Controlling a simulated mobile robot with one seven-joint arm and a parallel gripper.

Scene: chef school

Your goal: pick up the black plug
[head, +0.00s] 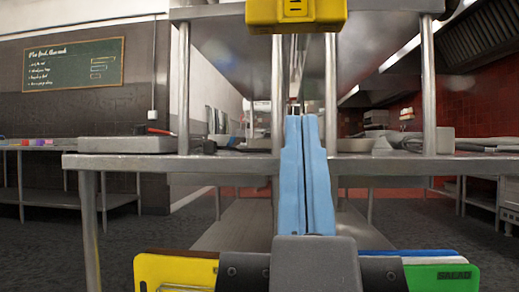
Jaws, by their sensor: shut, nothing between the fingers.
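My gripper (293,114) reaches forward from the bottom middle of the head view. Its two long light-blue fingers lie side by side, shut, with only a thin dark line between them and nothing visibly held. The tips appear at the level of the steel counter (120,162), in front of its back part. A small dark thing (209,146) is on the counter to the left of the tips. It is too small to tell whether it is the black plug. The area just behind the tips is partly hidden by the fingers.
Steel posts and an upper shelf (380,55) frame the counter. A yellow object (295,14) is at the top, above the fingers. A yellow board (175,270) and a green board marked SALAD (440,277) show low in front. A shallow tray (127,145) is on the left.

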